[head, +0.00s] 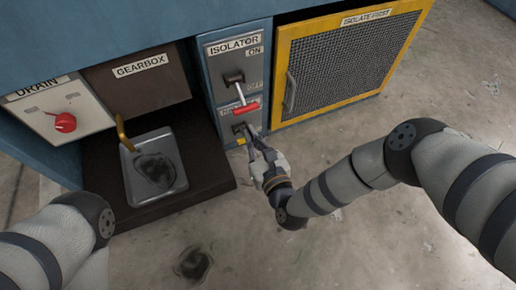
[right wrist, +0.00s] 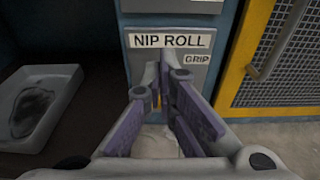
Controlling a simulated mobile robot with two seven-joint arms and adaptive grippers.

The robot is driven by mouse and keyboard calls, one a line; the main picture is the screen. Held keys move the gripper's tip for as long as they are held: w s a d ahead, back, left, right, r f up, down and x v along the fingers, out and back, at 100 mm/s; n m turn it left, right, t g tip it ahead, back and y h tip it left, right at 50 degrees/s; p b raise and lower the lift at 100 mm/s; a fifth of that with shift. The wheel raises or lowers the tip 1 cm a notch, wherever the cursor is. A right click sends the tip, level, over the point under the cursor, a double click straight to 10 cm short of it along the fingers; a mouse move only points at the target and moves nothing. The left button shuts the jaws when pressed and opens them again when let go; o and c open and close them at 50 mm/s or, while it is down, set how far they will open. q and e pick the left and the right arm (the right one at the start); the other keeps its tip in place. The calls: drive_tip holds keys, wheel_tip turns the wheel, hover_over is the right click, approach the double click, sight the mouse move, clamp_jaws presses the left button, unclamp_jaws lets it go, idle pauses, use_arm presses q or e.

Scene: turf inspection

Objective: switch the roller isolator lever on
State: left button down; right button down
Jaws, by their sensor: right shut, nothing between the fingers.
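The isolator panel (head: 226,55) is in the head view, with ON marked above and OFF below. Its lever has a dark pivot, a pale shaft and a red grip (head: 246,108), and points down on the OFF side. My right gripper (head: 250,132) is just below the red grip, in front of the nip roll panel, apart from the lever as far as I can tell. In the right wrist view its fingers (right wrist: 168,65) are shut and empty, below the NIP ROLL label (right wrist: 170,41). The isolator lever does not show there. My left gripper is out of view.
A yellow-framed mesh guard (head: 345,65) with a handle stands right of the panel. To the left are the gearbox panel (head: 138,90), a grey tray (head: 133,185) with dark fluid, and the drain panel's red knob (head: 65,122). A dark stain marks the open floor.

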sight(240, 94)
drive_tip(key=r, duration=0.1)
drive_tip(key=w+r, duration=0.1)
drive_tip(key=r, duration=0.1)
drive_tip(key=shift+w+a+r+p, duration=0.25)
drive_tip(key=shift+r+p, duration=0.05)
drive_tip(key=shift+p, duration=0.1)
drive_tip(key=shift+r, duration=0.15)
drive_tip(key=shift+s+d+r+g+p, duration=0.1)
drive_tip(key=shift+s+r+g+p, duration=0.25)
drive_tip(key=shift+p, duration=0.3)
